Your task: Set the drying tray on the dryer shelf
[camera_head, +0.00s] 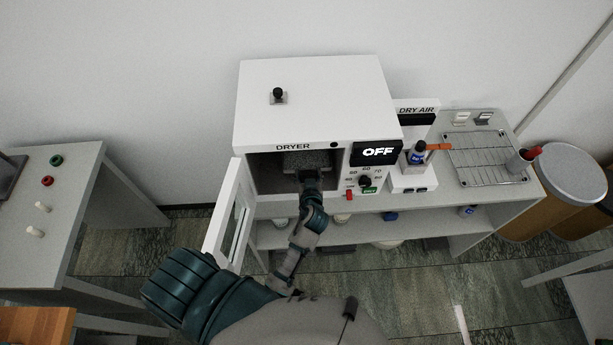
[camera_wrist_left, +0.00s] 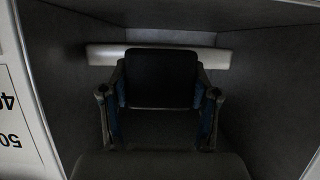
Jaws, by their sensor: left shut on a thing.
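The white dryer (camera_head: 312,98) stands on a bench with its door (camera_head: 229,215) swung open to the left. My left arm reaches into its dark chamber. My left gripper (camera_head: 309,176) is at the chamber mouth, shut on the grey speckled drying tray (camera_head: 306,160), which is inside the opening. In the left wrist view my left gripper (camera_wrist_left: 160,95) shows between the dark chamber walls, with a pale bar (camera_wrist_left: 105,55) behind it, probably the tray's edge. The shelf under the tray is hidden, so I cannot tell whether they touch. My right gripper is out of view.
The dryer's control panel (camera_head: 369,180) is right of the opening; its display reads OFF. A dry-air unit (camera_head: 412,180) with a bottle and a wire rack (camera_head: 487,158) stand further right. A side table (camera_head: 40,205) with small knobs is at the left.

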